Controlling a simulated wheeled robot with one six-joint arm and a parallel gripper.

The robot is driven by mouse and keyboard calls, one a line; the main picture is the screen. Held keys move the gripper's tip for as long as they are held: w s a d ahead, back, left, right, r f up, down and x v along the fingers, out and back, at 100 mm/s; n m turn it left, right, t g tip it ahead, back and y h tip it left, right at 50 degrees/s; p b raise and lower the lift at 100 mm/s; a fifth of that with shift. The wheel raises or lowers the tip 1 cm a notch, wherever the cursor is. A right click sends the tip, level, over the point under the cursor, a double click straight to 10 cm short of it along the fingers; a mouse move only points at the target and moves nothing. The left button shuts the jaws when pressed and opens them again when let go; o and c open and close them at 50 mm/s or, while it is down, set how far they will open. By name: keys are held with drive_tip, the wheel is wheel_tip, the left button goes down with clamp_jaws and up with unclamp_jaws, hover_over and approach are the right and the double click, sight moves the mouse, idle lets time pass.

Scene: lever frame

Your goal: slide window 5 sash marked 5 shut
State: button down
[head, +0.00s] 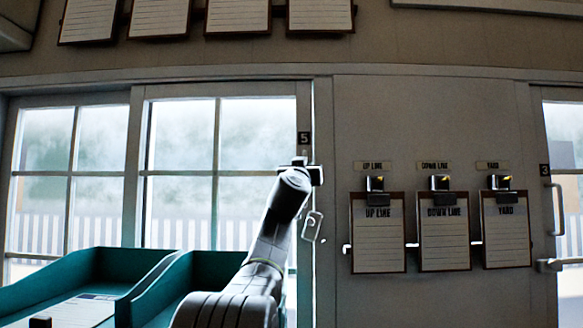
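The window sash marked 5 (181,160) stands left of centre, a pale frame with several panes. Its dark number 5 plate (304,138) is on the right upright. My gripper (302,168) is at the end of my raised arm, in front of that right upright, just below the plate. My own wrist hides its fingers, so I cannot tell whether they are open or touch the sash. A small pale looped fitting (312,227) shows right of my arm. The lower right of the sash is hidden behind my arm.
Teal trays (100,262) stand low at the left, in front of the windows. Clipboards (443,232) hang on the wall panel right of my arm. A door marked 3 (545,170) with a handle is at the far right. More clipboards (238,15) hang above.

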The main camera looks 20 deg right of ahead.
drive_tip(key=shift+d, duration=0.25)
drive_tip(key=shift+s, duration=0.1)
drive_tip(key=c, duration=1.6)
unclamp_jaws()
drive_tip(key=shift+d, duration=0.1)
drive_tip(key=shift+o, duration=0.8)
drive_tip(key=shift+d, duration=0.15)
